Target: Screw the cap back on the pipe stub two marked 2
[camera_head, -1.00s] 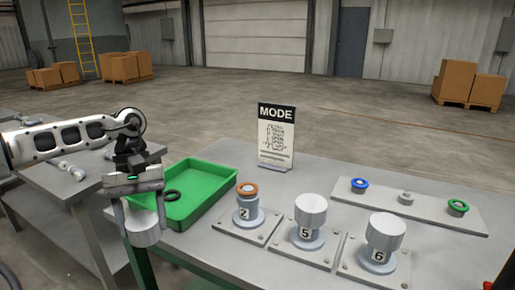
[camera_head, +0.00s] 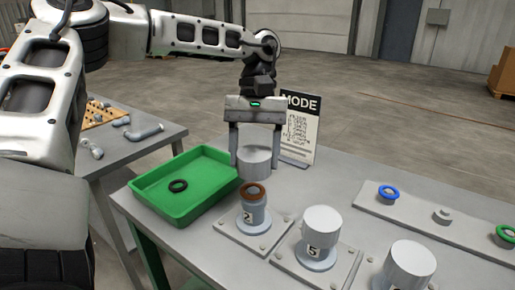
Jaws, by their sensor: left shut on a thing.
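My left gripper (camera_head: 256,158) is shut on a silver cap (camera_head: 256,163). It holds the cap upright in the air, just behind and above the pipe stub marked 2 (camera_head: 252,212). The stub stands upright on its square base plate, with a brown-orange ring (camera_head: 254,190) on its open top. The cap is apart from the stub as far as I can see. My right gripper is not in view.
Capped stub 5 (camera_head: 319,235) and another capped stub (camera_head: 408,268) stand to the right. The MODE sign (camera_head: 301,132) is close behind the gripper. A plate (camera_head: 415,215) with rings lies at right.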

